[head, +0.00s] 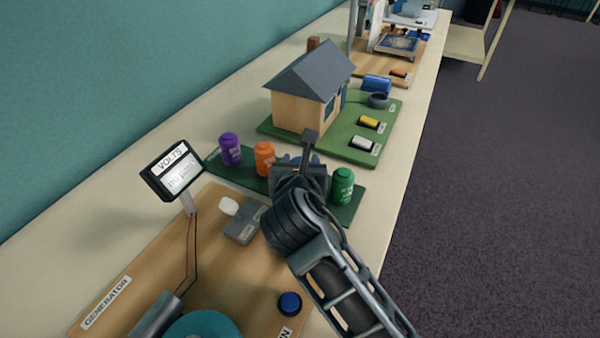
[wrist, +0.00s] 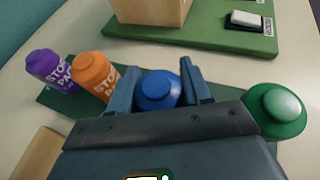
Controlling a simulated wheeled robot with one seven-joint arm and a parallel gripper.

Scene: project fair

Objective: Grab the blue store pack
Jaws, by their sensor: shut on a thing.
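The blue store pack (wrist: 158,90) is a small blue canister between my gripper's two fingers in the wrist view. My gripper (wrist: 160,92) is shut on it. In the head view my gripper (head: 300,168) hides most of the blue pack, with only a bit of blue (head: 287,160) showing. The pack is upright or nearly so at the dark green mat (head: 216,166); I cannot tell whether it touches the mat. An orange store pack (head: 265,158) and a purple one (head: 231,149) stand to its left. A green pack (head: 342,186) stands close to its right.
A model house (head: 305,95) on a green board (head: 385,125) stands behind the packs. A generator board (head: 150,270) with a volts meter (head: 175,170) and a grey switch (head: 240,225) lies in front. The table's right edge drops to the floor (head: 490,220).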

